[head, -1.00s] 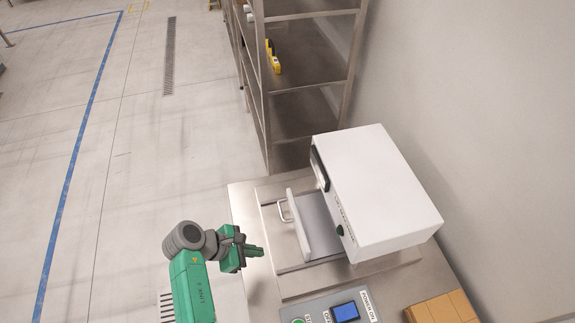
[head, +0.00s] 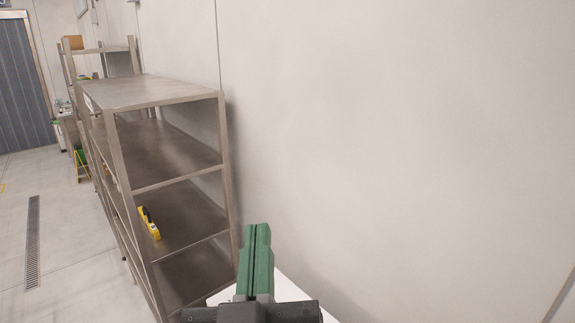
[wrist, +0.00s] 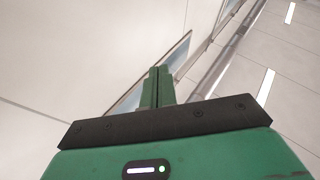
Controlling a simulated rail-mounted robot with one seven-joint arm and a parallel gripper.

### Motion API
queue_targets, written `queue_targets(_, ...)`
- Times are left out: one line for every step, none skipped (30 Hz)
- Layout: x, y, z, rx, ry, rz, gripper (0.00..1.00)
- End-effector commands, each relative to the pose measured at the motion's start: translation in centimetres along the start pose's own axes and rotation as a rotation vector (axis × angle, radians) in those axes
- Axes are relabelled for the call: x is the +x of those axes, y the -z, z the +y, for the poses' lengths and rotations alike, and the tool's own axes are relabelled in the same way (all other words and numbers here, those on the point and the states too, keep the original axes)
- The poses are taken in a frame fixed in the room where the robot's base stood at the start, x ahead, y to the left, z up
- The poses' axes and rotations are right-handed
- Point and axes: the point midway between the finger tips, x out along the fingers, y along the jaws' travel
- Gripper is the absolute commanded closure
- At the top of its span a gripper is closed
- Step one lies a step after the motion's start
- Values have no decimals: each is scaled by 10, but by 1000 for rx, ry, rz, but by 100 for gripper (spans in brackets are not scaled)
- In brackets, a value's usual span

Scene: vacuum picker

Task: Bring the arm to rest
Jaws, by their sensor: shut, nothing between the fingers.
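My gripper (head: 257,232) is at the lower middle of the head view, its green fingers pointing up and pressed together with nothing between them. In the wrist view the same green fingers (wrist: 158,72) are closed and point up toward a wall and the ceiling. The gripper appears in front of the white machine (head: 283,294), of which only a corner shows at the bottom of the head view; the rest is hidden or out of view.
A metal shelf rack (head: 160,92) stands to the left along the wall, with a yellow tool (head: 149,223) on one shelf. A plain pale wall (head: 420,130) fills the right side. The floor at left has a drain grate (head: 32,240). Open air surrounds the fingers.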

Motion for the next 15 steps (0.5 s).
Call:
queue_targets(-18, 35, 23, 74, -30, 103, 100)
queue_targets(-31, 56, 35, 124, -43, 169, 100)
queue_targets(-45, 87, 49, 181, -51, 247, 100)
queue_targets(-23, 119, 51, 179, -42, 226, 100)
queue_targets(-14, 136, 53, 179, -40, 221, 100)
queue_targets(-5, 154, 56, 181, -39, 218, 100)
queue_targets(0, 167, 58, 183, -38, 217, 100)
queue_targets(6, 179, 60, 185, -37, 216, 100)
queue_targets(12, 193, 63, 187, -36, 215, 100)
queue_targets(16, 202, 64, 188, -35, 214, 100)
queue_targets(19, 210, 66, 190, -35, 213, 100)
queue_targets(23, 219, 67, 191, -34, 212, 100)
queue_targets(25, 224, 68, 192, -33, 212, 100)
queue_targets(27, 228, 68, 193, -33, 211, 100)
queue_targets(29, 231, 69, 194, -32, 211, 100)
